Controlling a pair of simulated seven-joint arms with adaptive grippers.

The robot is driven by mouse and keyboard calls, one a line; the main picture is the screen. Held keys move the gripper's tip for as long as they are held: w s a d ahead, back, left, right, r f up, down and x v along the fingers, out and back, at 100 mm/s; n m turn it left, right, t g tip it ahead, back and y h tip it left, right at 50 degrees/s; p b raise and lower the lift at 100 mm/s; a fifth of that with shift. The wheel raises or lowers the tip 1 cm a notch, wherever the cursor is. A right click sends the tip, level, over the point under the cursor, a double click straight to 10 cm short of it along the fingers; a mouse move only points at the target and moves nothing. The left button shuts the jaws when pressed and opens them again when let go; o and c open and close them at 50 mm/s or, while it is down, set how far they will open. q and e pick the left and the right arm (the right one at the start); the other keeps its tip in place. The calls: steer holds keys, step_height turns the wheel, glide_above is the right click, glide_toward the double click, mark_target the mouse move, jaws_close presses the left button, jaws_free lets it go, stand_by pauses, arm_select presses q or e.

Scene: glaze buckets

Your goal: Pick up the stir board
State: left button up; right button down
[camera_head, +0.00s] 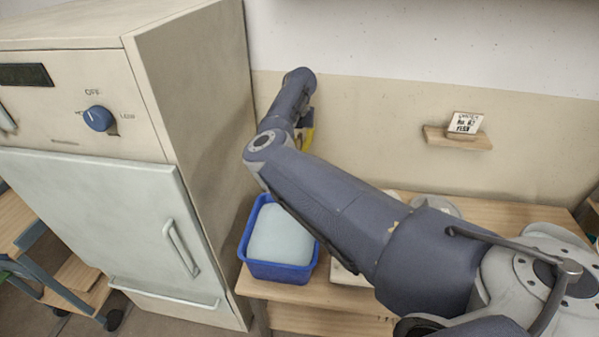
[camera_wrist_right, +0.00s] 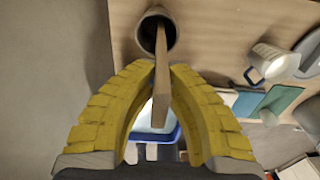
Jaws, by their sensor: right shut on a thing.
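The stir board (camera_wrist_right: 162,90) is a flat wooden stick in the right wrist view. Its far end reaches into a dark round container (camera_wrist_right: 148,38) and its near end points back between my fingers. My right gripper (camera_wrist_right: 163,72) has yellow ribbed fingers, and their tips are closed on the board from both sides. In the head view, only a bit of yellow of my right gripper (camera_head: 308,138) shows behind my arm; the board and the dark container are hidden there. My left gripper is in neither view.
A blue tub (camera_head: 275,272) with pale blue contents stands on the wooden table (camera_head: 325,297), beside the large kiln-like cabinet (camera_head: 200,110). A white mug (camera_wrist_right: 274,62) and a teal slab (camera_wrist_right: 285,102) lie to the right in the wrist view. A small wall shelf (camera_head: 460,140) holds a card.

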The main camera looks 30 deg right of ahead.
stand_by(0.4)
step_height(320, 180, up, 20)
steer(key=shift+r, duration=0.25)
stand_by(0.8)
steer(key=shift+d, duration=0.1)
